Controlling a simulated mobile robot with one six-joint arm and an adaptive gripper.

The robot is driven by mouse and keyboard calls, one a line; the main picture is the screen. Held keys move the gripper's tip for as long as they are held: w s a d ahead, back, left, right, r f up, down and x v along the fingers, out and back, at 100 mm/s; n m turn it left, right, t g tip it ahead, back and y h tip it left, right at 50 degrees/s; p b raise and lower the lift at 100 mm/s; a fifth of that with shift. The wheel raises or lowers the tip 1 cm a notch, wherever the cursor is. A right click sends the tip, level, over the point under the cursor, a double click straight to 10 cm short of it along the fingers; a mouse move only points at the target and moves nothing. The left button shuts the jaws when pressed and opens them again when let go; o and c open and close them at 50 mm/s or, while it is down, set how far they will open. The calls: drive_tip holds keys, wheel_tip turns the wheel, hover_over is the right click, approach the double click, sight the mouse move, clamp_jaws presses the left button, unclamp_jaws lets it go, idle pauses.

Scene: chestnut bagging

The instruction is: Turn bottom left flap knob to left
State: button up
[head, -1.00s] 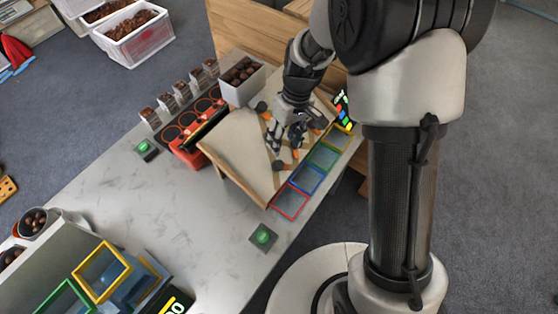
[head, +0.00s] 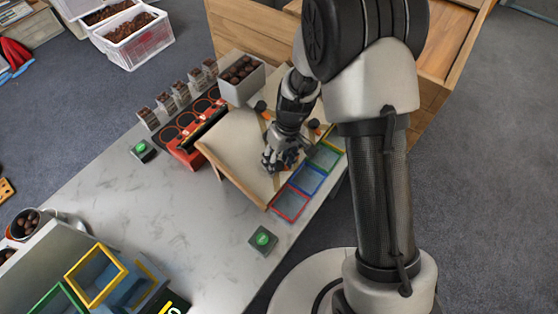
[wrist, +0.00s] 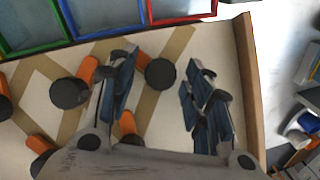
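The sloped pale board (head: 232,142) has flap knobs, which are black discs with orange levers. In the wrist view one knob (wrist: 160,73) lies between and just beyond the fingers of my gripper (wrist: 163,78), its orange lever (wrist: 140,56) to its upper left. Another knob (wrist: 70,92) is left of the left finger. A further orange lever (wrist: 128,122) is partly hidden beside that finger. My gripper (head: 276,163) is open, its fingers apart with nothing held, over the lower part of the board. It hides the nearest knobs in the head view. Contact cannot be told.
A red-rimmed bin (head: 290,204), a blue-rimmed bin (head: 308,180) and a green-rimmed bin (head: 324,157) line the board's low edge. A wooden side wall (wrist: 247,85) stands right of my fingers. A green button (head: 263,239) sits on clear tabletop.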

drive_tip(key=c, duration=0.9)
drive_tip(key=m+y, duration=0.1)
drive_tip(key=m+b, duration=0.1)
drive_tip(key=m, duration=0.1)
drive_tip(key=shift+w+d+f+m+g+y, duration=0.1)
drive_tip(key=shift+w+d+m+g+y, duration=0.1)
drive_tip(key=shift+m+g+y, duration=0.15)
drive_tip(key=m+y+b, duration=0.1)
drive_tip(key=m, duration=0.2)
drive_tip(key=shift+d+y+b, duration=0.15)
drive_tip(key=shift+y+b, duration=0.2)
drive_tip(key=m+y, duration=0.1)
drive_tip(key=m, duration=0.1)
drive_tip(key=m+y+b, duration=0.1)
drive_tip(key=m, duration=0.1)
drive_tip(key=shift+s+d+f+m+b, duration=0.1)
drive_tip(key=shift+d+f+m+b, duration=0.05)
drive_tip(key=shift+m+b, duration=0.15)
drive_tip(key=shift+s+m+t+y+b, duration=0.1)
drive_tip(key=shift+m+t+y+b, duration=0.55)
drive_tip(key=shift+m, duration=1)
drive_tip(key=o, duration=1.1)
drive_tip(key=shift+c, duration=0.2)
